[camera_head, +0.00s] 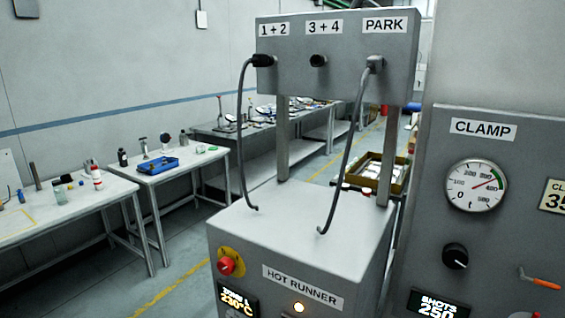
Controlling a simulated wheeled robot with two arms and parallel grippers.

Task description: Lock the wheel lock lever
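No lever marked as a wheel lock shows in the head view. A small lever with an orange handle (541,281) sits on the grey panel labelled CLAMP (520,225) at the right; I cannot tell what it works. The grey HOT RUNNER cabinet (318,218) stands in the middle, and its lower part and any wheels are below the frame. Neither of my grippers is in view.
A red stop button (226,266) is on the cabinet front. Workbenches (180,166) line the left wall; floor (185,270) is open between.

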